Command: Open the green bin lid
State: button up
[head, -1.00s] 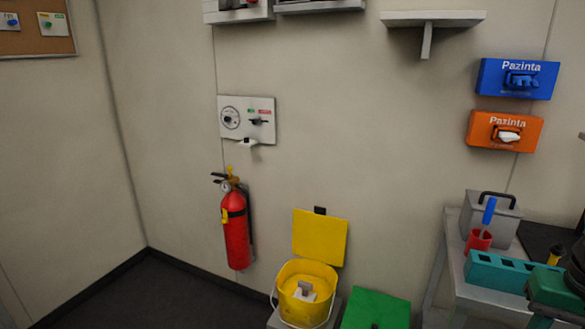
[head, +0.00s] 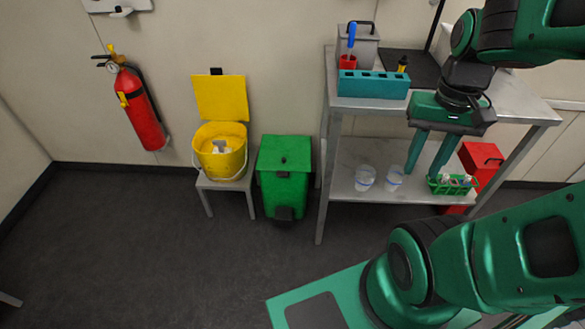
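The green bin (head: 284,192) stands on the floor between the small stool and the metal table. A dark pedal (head: 284,213) sits at the front foot of the bin. My gripper (head: 423,178) points down at the right, in front of the metal table and well to the right of the bin. Its two green fingers are apart with nothing seen between them.
A yellow bucket (head: 220,163) with a raised yellow lid (head: 221,97) sits on a stool (head: 208,184) left of the bin. The metal table (head: 331,128) stands close on the right, with cups (head: 365,178) on its lower shelf. The floor (head: 170,260) in front is clear.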

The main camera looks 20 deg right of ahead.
aim_at(283, 155)
jog(key=i, duration=0.95)
jog(key=u, duration=0.35)
